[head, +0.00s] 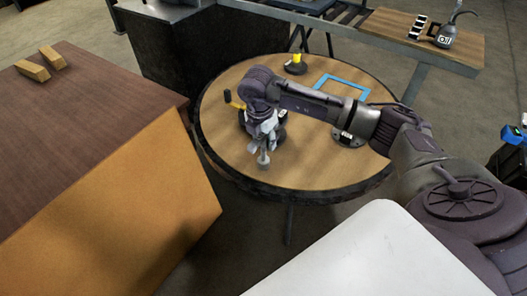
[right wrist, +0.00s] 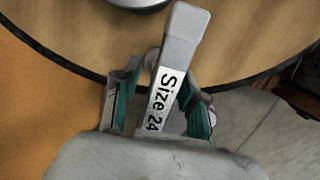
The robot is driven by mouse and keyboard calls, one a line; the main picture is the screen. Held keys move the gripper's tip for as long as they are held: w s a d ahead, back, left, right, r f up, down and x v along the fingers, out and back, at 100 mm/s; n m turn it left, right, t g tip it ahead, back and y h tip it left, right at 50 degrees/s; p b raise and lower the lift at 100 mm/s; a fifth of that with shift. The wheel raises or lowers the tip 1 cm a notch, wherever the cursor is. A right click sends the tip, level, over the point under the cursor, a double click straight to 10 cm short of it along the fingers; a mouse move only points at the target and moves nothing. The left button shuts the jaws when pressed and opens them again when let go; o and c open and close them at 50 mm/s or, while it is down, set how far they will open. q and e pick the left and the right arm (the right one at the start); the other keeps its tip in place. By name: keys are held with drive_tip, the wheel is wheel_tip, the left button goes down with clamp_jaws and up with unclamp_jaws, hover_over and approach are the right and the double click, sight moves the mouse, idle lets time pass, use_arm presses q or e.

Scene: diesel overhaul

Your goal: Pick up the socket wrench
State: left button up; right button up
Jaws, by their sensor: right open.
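The socket wrench (right wrist: 180,40) shows in the right wrist view as a grey bar with a white "Size 24" label. It lies between the two green-padded fingers of my right gripper (right wrist: 160,88), which are spread with a gap on each side. In the head view my right gripper (head: 263,141) points down over the near part of the round table (head: 225,145). A small grey piece of the wrench (head: 263,160) shows just below the fingers; the rest is hidden by the gripper. My left gripper is not in view.
On the round table are a blue square frame (head: 343,86), a yellow-topped dark piece (head: 296,66), a yellow-handled item (head: 234,101) partly behind my arm, and a labelled grey part (head: 349,138). A brown-topped cabinet (head: 90,110) stands close on the left.

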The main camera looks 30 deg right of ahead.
clamp_jaws()
drive_tip(key=shift+r, duration=0.1)
idle(0.3)
drive_tip(key=shift+w+r, duration=0.1)
drive_tip(key=shift+r, duration=0.5)
wheel_tip(320, 180, up, 2)
drive_tip(key=shift+r+b, duration=0.2)
drive_tip(key=shift+b, duration=0.15)
drive_tip(key=s+d+r+b, duration=0.1)
drive_tip(key=s+d+r, duration=0.3)
drive_tip(key=s+r, duration=0.3)
drive_tip(key=s, duration=0.4)
drive_tip(key=shift+r+b, duration=0.15)
drive_tip(key=shift+b, duration=0.2)
drive_tip(key=shift+d, duration=0.1)
